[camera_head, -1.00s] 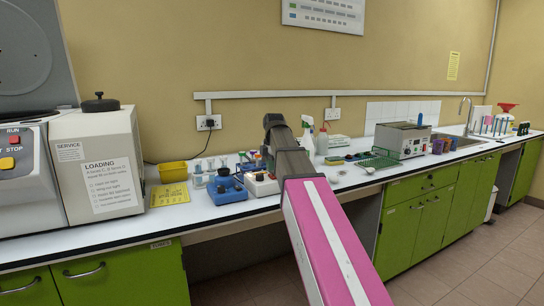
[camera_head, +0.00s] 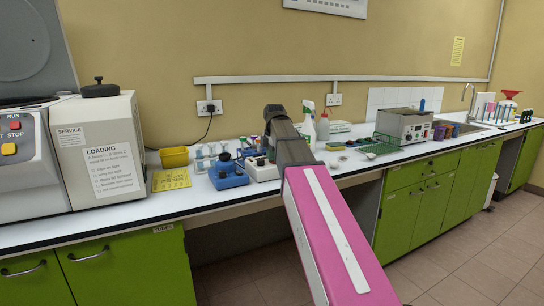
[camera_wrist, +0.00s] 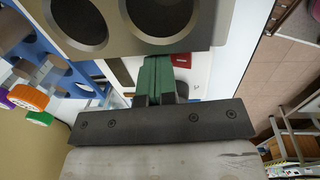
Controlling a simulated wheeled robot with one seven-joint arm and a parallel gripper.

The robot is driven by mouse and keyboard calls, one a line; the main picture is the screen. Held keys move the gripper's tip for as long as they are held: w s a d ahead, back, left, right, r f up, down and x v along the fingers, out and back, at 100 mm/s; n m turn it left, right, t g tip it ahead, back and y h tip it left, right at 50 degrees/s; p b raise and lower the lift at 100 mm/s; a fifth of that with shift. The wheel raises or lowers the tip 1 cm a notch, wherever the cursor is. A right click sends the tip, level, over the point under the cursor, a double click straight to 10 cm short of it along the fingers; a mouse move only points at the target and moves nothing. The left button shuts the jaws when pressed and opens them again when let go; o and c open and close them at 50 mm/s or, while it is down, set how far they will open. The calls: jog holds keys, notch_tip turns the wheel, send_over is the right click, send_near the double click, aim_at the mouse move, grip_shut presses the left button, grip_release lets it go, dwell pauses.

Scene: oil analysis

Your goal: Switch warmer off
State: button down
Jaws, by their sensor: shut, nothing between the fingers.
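The warmer seems to be the small white box (camera_head: 262,172) on the bench, partly behind my dark wrist link in the head view. In the wrist view a grey block with two round wells (camera_wrist: 130,42) fills the top, and a white panel with a small red switch (camera_wrist: 183,60) shows beyond my fingers. My gripper (camera_wrist: 168,62) is shut and empty, its green fingers together just left of the red switch. I cannot tell whether the fingers touch the panel. In the head view my fingertips are hidden behind my arm.
A blue device with a dark knob (camera_head: 228,176) stands left of the white box. A blue holder (camera_wrist: 50,65) with capped tubes is close on the left in the wrist view. A spray bottle (camera_head: 309,128) and a green wire rack (camera_head: 376,146) stand to the right.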

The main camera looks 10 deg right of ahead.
jog(key=shift+s+f, duration=0.25)
jog(key=shift+s+d, duration=0.25)
jog(key=shift+s, duration=0.45)
jog(key=shift+r, duration=0.1)
jog(key=shift+w+r, duration=0.1)
